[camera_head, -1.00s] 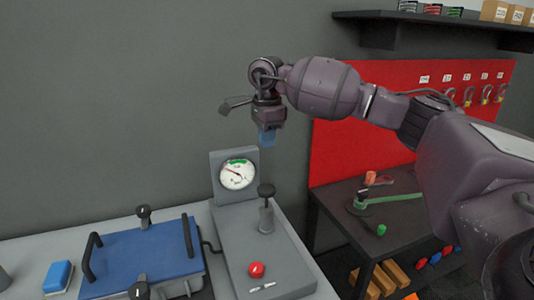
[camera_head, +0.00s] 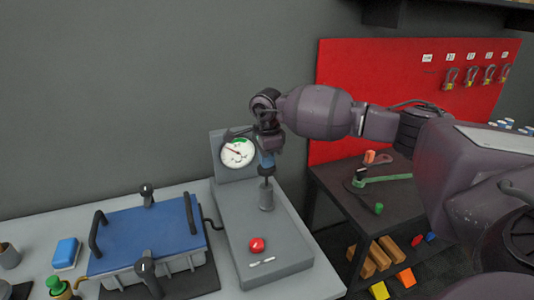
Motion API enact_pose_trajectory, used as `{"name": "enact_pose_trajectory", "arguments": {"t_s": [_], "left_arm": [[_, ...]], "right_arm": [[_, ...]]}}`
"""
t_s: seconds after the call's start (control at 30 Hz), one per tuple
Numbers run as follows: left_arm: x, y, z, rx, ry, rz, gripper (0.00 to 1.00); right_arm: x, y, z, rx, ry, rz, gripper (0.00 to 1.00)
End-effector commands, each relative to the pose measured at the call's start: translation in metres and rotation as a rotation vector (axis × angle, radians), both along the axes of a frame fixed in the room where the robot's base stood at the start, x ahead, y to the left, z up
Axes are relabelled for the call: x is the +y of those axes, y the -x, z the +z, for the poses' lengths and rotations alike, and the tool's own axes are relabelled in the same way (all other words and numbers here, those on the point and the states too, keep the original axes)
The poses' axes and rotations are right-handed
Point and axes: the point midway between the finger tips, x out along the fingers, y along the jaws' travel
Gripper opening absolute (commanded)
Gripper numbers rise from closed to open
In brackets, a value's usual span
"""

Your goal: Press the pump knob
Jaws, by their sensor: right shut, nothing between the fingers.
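The pump is a grey box (camera_head: 235,235) on the bench with a round dial gauge (camera_head: 238,153) on an upright plate at its back. Its knob (camera_head: 266,170) is dark and tops a short post on a grey cylinder (camera_head: 266,197). My right gripper (camera_head: 266,160) points down, shut and empty, with its blue tips right above the knob. The tips overlap the top of the knob in the view, and I cannot tell whether they touch it. A red button (camera_head: 257,245) sits on the front of the box. My left gripper is not in view.
A blue-lidded case (camera_head: 145,235) with black handles stands left of the pump. A dark table (camera_head: 335,190) with tools and a red board (camera_head: 390,70) are at right.

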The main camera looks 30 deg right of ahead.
Motion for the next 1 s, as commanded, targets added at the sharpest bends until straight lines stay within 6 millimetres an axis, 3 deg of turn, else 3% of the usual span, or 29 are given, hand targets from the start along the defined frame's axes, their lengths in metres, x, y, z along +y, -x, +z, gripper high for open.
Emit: {"name": "enact_pose_trajectory", "arguments": {"t_s": [0.37, 0.77, 1.0], "left_arm": [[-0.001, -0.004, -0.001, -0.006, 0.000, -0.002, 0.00], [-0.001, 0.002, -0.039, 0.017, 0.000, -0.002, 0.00], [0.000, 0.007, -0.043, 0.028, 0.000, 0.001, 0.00]], "right_arm": [[0.000, 0.000, -0.003, 0.000, 0.000, 0.000, 0.00], [0.000, 0.001, -0.052, 0.005, 0.000, 0.002, 0.00], [0.001, 0.001, -0.055, 0.005, 0.000, 0.002, 0.00]]}}
